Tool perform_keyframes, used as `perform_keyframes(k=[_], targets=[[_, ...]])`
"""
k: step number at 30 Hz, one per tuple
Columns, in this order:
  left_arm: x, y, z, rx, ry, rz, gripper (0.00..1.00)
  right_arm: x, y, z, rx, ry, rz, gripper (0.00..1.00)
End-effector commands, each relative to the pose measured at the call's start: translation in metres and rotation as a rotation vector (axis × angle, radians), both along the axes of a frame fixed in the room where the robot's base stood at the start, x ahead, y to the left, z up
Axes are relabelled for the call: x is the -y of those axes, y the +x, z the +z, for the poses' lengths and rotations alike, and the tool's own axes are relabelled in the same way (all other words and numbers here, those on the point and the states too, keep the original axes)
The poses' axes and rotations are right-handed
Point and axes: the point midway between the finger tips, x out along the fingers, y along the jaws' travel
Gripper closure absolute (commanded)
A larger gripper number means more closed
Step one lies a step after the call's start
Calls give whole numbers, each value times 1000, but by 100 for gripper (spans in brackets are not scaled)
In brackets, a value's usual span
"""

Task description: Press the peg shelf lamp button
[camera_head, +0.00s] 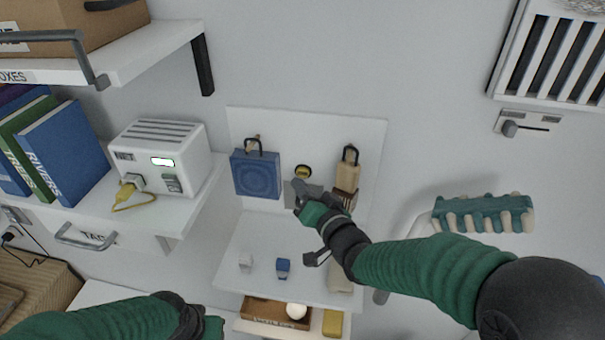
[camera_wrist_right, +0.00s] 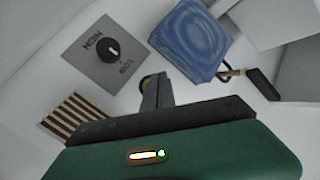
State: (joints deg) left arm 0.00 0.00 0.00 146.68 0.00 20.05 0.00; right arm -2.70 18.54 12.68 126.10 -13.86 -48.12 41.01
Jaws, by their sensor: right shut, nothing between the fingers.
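The white pegboard shelf (camera_head: 365,135) is in the middle of the head view. A small grey plate (camera_head: 290,186) is on its back panel, partly hidden by my right gripper (camera_head: 298,193). In the right wrist view this plate (camera_wrist_right: 80,62) has a black round knob (camera_wrist_right: 109,50) and high and low markings. A small round yellow-and-black thing (camera_head: 303,171) is just above the plate. I cannot tell which part is the lamp button. My right gripper is shut and empty, in front of the plate; its fingers (camera_wrist_right: 156,92) show in the wrist view. My left gripper (camera_head: 212,326) is low, its fingers not visible.
A blue bag (camera_head: 256,175) and a beige item (camera_head: 347,176) hang on either side of the plate. Small blocks (camera_head: 283,268) stand on the shelf below. A white box (camera_head: 160,155) with a yellow cable is at left. A teal-and-beige rack (camera_head: 485,215) is at right.

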Motion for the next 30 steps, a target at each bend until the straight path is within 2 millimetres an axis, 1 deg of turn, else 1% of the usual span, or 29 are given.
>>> perform_keyframes(k=[6,12,15,30], targets=[[0,0,-7,0,0,0,64,-4,-23,-1,2,1,1,100],[0,0,-10,0,0,0,64,-8,-40,-1,1,1,2,100],[0,0,-10,0,0,0,64,-9,-42,0,1,-1,1,100],[0,0,-10,0,0,0,64,-7,-43,-2,-4,-7,-2,100]])
